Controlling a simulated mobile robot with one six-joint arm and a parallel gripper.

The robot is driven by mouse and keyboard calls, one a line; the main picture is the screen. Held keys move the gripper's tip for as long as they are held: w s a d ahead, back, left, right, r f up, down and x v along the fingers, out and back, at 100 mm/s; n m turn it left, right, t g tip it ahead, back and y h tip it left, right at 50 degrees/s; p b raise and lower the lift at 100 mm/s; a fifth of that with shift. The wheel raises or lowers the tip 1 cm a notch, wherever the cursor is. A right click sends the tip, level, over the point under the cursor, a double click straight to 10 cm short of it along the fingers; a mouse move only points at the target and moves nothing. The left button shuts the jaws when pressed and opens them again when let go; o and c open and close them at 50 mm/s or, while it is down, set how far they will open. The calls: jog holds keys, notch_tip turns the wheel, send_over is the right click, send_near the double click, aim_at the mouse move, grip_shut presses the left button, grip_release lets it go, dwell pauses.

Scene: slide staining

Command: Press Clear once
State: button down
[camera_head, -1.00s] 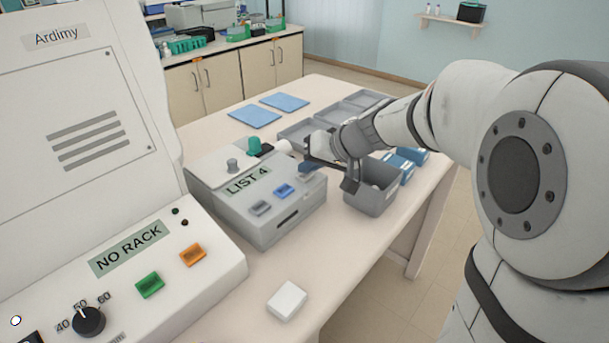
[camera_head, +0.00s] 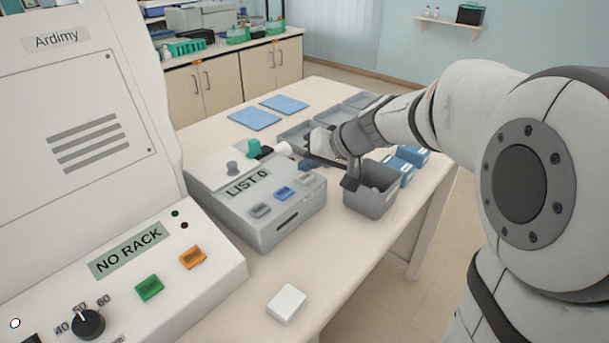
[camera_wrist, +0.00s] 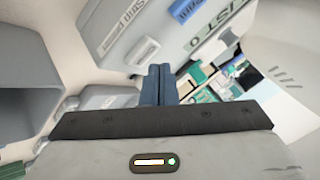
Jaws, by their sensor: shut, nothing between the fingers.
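The small grey printer box (camera_head: 285,236) stands on the table, and its display (camera_head: 248,184) reads "LIST 0". Its top has a grey button (camera_head: 260,210), a blue button (camera_head: 284,193) and another grey button (camera_head: 305,179). I cannot read which one is labelled Clear. The display (camera_wrist: 222,20) also shows in the wrist view, with the blue button labelled Print (camera_wrist: 189,8). My gripper (camera_head: 308,165) is shut and empty, just above the far right part of the box, near the right grey button. In the wrist view its blue fingers (camera_wrist: 158,82) are together.
A large white machine (camera_head: 75,110) with a "NO RACK" display stands at left. A grey bin (camera_head: 368,203) and blue boxes (camera_head: 405,168) are right of the printer box. A white block (camera_head: 286,303) lies in front. Blue mats (camera_head: 254,118) lie behind.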

aim_at(309, 178)
jog(key=shift+r, duration=0.1)
jog(key=shift+r+p, duration=1.4)
jog(key=shift+r, duration=1.15)
jog(key=shift+f, duration=0.1)
jog(key=s+d+f+g+h, duration=0.1)
jog(key=s+d+f+h, duration=0.1)
jog(key=s, duration=0.5)
jog(key=s+d+f+g+h, duration=0.1)
jog(key=s+d+f, duration=0.3)
jog(key=s, duration=0.4)
jog(key=s+d+f+m+g+h, duration=0.1)
jog(key=s+d+f+h, duration=0.1)
jog(key=s+d+h, duration=0.2)
jog(key=s, duration=0.3)
jog(key=shift+s+f, duration=0.4)
